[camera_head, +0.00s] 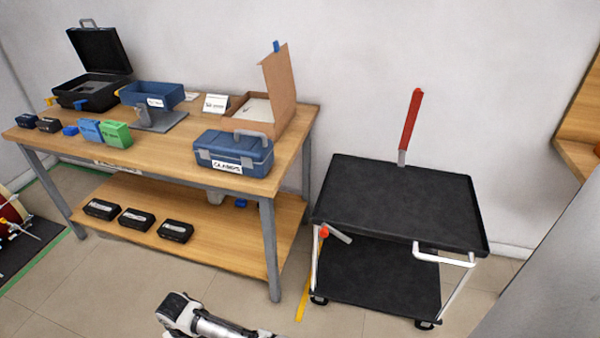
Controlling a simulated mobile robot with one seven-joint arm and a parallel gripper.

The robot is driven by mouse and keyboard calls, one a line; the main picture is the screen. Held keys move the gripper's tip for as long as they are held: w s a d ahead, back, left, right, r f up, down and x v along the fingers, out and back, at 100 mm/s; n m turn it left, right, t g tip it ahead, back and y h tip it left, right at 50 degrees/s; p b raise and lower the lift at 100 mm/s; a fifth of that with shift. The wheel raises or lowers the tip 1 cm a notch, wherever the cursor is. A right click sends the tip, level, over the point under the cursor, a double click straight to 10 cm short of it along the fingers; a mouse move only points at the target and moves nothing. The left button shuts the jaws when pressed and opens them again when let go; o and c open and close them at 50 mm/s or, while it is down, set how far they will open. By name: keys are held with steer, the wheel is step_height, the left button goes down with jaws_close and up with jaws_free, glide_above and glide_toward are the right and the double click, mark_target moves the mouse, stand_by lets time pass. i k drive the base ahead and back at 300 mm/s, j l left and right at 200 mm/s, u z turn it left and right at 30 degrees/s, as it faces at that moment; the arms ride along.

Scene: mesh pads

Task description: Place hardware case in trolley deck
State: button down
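The trolley's upper deck (400,200) is a black tray with a raised rim on the right, and it is bare. A closed blue case (233,155) with a grey handle and a white label stands at the front right of the workbench top. Several small closed black cases (136,221) lie in a row on the bench's lower shelf. The labels are too small to read surely, so I cannot tell which is the hardware case. My arm shows at the bottom edge, with its end (176,309) low in front of the bench, apart from every case. Its fingers are not clear.
The wooden workbench (170,160) also bears an open black case (95,75), a blue bin (152,94), an open cardboard box (262,104) and small boxes. The trolley has a lower black deck (375,270). A red-handled upright (410,120) rises behind it. Tiled floor lies in front.

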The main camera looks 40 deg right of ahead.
mark_target(411, 201)
steer(key=k+z, duration=0.15)
steer(key=z, duration=1.9)
steer(key=j+z, duration=0.25)
steer(key=z, duration=0.2)
steer(key=j, duration=0.85)
steer(key=k+j, duration=0.1)
steer(key=j, duration=0.7)
steer(key=i+j, duration=0.1)
